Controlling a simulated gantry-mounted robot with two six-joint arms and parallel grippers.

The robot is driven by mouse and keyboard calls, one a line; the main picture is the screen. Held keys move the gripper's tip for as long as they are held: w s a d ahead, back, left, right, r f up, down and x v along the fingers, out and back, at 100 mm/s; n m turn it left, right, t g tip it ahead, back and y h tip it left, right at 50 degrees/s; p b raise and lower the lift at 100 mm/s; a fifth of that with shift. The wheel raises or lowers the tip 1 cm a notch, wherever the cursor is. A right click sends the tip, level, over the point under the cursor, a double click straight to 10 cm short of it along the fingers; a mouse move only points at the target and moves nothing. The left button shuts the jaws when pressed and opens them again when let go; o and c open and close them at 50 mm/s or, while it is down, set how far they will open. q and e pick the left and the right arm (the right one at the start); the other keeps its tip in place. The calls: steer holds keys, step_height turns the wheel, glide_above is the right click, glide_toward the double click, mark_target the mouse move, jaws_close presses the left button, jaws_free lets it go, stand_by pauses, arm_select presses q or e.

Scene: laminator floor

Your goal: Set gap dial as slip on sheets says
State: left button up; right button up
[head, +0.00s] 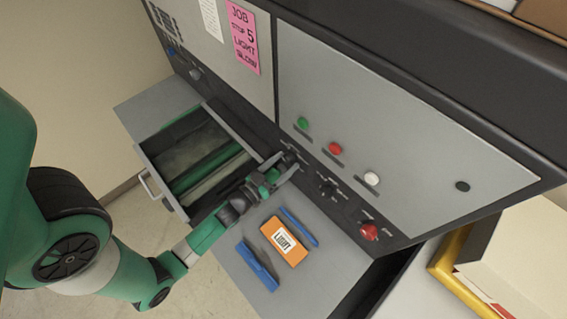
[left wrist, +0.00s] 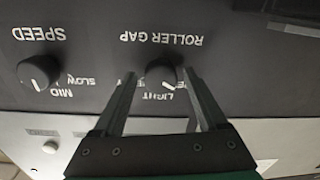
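The roller gap dial (left wrist: 160,74) is a dark knob that appears upside down in the left wrist view. Its white mark points down and right, beside the LIGHT label; a finger partly hides the neighbouring label. My left gripper (left wrist: 159,76) has its fingers spread on either side of the dial, with a visible gap at the left finger. In the head view my left gripper (head: 287,164) is at the machine's front panel and largely hides that dial. An orange pack (head: 284,241) on the grey shelf bears a white slip (head: 284,239) reading LIGHT. My right gripper is not in view.
The speed dial (left wrist: 39,73) is beside the gap dial. Green (head: 303,123), red (head: 335,149) and white (head: 372,178) buttons sit above; a red knob (head: 369,231) is at right. Blue items (head: 258,267) flank the pack. A pink job note (head: 243,38) hangs above the open roller bay.

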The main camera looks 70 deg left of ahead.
arm_select(q)
jaws_close()
steer(key=shift+m, duration=0.4)
steer(key=m+b, duration=0.1)
steer(key=m, duration=0.4)
steer(key=shift+m, duration=0.3)
steer(key=m, duration=0.5)
steer(key=shift+m+b, duration=0.3)
steer(key=shift+o, duration=1.1)
jaws_free()
steer(key=shift+s, duration=0.15)
